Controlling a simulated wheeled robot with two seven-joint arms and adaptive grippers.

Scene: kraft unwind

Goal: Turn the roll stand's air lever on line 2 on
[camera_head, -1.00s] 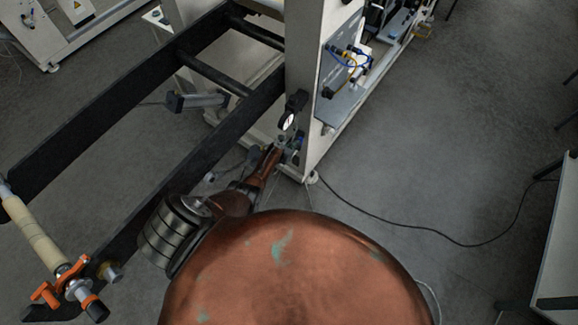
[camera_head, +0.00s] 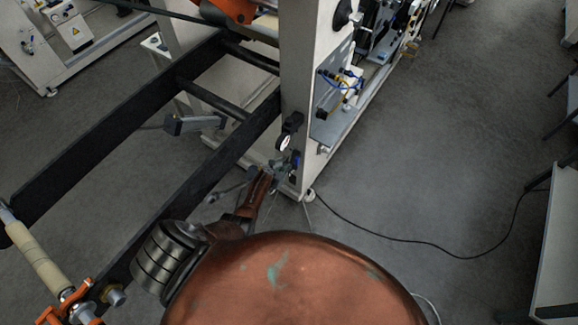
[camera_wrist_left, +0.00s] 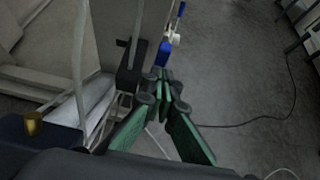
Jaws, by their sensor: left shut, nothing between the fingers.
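The roll stand's pale post (camera_head: 297,95) stands in the upper middle of the head view, with a round gauge (camera_head: 284,142) on its lower part. In the left wrist view a blue lever (camera_wrist_left: 162,53) sits by a pale fitting (camera_wrist_left: 174,39), just beyond my fingertips. My left gripper (camera_head: 280,167) is at the foot of the post, just below the gauge. Its green fingers also show in the left wrist view (camera_wrist_left: 162,76), tips together with nothing between them. I cannot tell whether the fingertips touch the lever. No line number is readable. My right gripper is out of view.
Black stand arms (camera_head: 110,120) reach to the lower left, with a pale shaft and orange clamp (camera_head: 75,300) at their end. A cable (camera_head: 400,238) runs over the floor to the right. A table (camera_head: 555,250) stands at the right edge.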

